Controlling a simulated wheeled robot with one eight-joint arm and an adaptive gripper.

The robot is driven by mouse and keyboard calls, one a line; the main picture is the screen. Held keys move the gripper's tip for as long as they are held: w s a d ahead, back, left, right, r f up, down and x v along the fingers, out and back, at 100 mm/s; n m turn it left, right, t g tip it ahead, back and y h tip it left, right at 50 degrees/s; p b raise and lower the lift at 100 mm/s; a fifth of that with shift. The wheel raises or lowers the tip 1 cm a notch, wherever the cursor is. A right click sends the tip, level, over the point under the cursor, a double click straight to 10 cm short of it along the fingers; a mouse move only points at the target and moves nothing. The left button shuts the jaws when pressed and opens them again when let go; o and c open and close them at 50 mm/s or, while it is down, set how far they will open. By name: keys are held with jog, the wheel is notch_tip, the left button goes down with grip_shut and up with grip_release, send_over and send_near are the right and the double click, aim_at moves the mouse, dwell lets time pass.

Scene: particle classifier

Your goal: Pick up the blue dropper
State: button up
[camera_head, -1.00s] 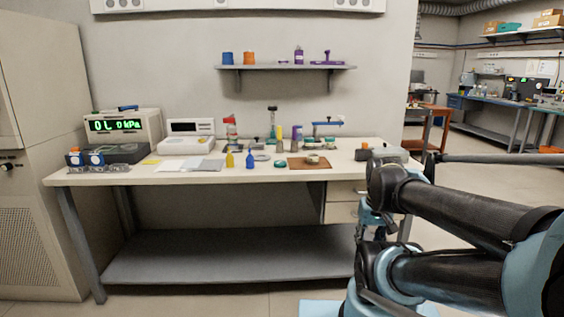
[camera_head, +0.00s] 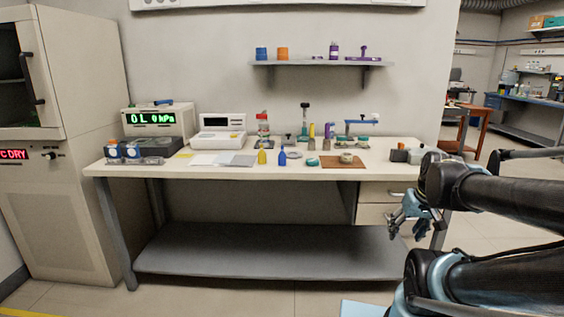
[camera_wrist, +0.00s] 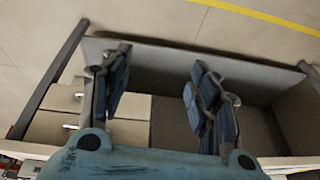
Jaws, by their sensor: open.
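The blue dropper (camera_head: 282,157) stands upright on the workbench (camera_head: 220,171) near its front edge, in the head view. It is a small blue bottle with a narrow tip. A similar yellow dropper (camera_head: 262,156) stands just left of it. My gripper (camera_head: 411,222) is at the right, in front of the bench drawers and below the bench top, well apart from the dropper. In the wrist view my gripper (camera_wrist: 155,88) has its fingers spread, with nothing between them. The blue dropper does not show in the wrist view.
A brown mat (camera_head: 343,162) with small items lies right of the droppers. A white scale (camera_head: 221,138) and a pressure display (camera_head: 158,121) stand at the back left. A wall shelf (camera_head: 322,63) hangs above. Open floor lies in front of the bench.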

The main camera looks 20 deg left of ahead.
jog(key=w+a+r+n+t+y, duration=0.2)
jog(key=w+a+r+y, duration=0.1)
jog(key=w+a, duration=0.55)
jog(key=w+a+r+n+t+y, duration=0.1)
jog(key=w+a+r+n+y, duration=0.15)
jog(key=w+a, duration=0.55)
jog(key=n+t+y, duration=0.3)
jog(key=t+y, duration=0.1)
jog(key=y, duration=0.1)
send_near(284, 158)
jog(key=x, duration=1.2)
jog(key=shift+w+d+f, duration=0.1)
jog(key=shift+f, duration=0.05)
jog(key=c, duration=1.2)
